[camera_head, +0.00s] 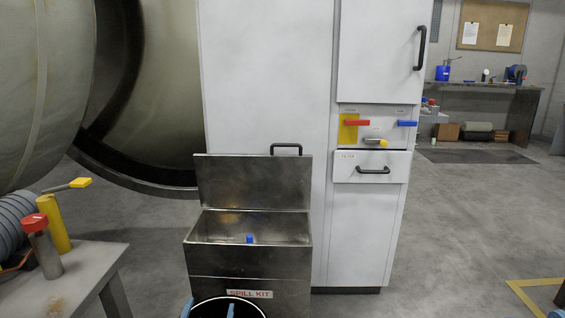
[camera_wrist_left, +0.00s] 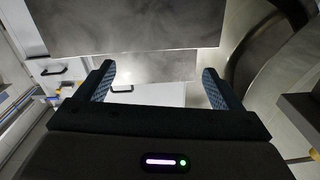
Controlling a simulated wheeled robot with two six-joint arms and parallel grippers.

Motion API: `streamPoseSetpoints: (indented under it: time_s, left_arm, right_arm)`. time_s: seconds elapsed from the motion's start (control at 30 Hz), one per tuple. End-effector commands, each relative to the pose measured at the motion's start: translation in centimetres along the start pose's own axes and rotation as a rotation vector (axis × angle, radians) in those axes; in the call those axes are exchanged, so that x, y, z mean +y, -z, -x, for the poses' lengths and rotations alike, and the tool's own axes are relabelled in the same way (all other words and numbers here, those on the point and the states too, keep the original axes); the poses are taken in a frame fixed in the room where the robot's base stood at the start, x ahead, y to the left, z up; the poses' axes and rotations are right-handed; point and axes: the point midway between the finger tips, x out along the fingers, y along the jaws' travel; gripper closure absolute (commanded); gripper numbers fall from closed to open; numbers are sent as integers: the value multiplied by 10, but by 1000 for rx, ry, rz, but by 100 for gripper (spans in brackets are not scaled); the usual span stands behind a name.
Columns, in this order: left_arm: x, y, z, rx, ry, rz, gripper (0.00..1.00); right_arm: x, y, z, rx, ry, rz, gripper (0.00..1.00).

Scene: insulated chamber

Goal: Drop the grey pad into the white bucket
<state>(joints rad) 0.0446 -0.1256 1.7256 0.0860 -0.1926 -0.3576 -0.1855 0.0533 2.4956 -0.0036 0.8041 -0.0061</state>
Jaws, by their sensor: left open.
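I cannot make out a grey pad in either view. The open metal spill kit box (camera_head: 250,262) stands before the white cabinet with its lid (camera_head: 253,182) raised; a small blue item shows inside, and the front wall hides the bottom. A dark round opening with a thin pale rim (camera_head: 262,305) shows at the bottom edge of the head view; I cannot tell whether it is the white bucket. My left gripper (camera_head: 208,307) is there, its blue fingertips apart; in the left wrist view (camera_wrist_left: 157,75) it is open and empty. My right gripper is not seen.
The white cabinet (camera_head: 265,80) has a drawer, red, blue and yellow handles and a label. A side table (camera_head: 85,275) at left holds a red-capped cylinder (camera_head: 42,245) and a yellow post. A large round hatch stands behind. The floor at right (camera_head: 460,215) is mostly clear.

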Motion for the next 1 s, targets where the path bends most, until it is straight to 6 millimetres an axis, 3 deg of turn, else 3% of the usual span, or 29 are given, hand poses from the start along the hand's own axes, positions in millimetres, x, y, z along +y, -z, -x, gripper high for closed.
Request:
streamPoseSetpoints:
  time_s: [0.17,0.6,1.0]
  left_arm:
    - [0,0,17,-2,0,1,12]
    - [0,-2,95,-1,0,2,12]
    - [0,0,108,0,0,0,12]
  right_arm:
    - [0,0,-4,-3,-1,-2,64]
    - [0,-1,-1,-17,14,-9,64]
    - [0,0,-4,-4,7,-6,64]
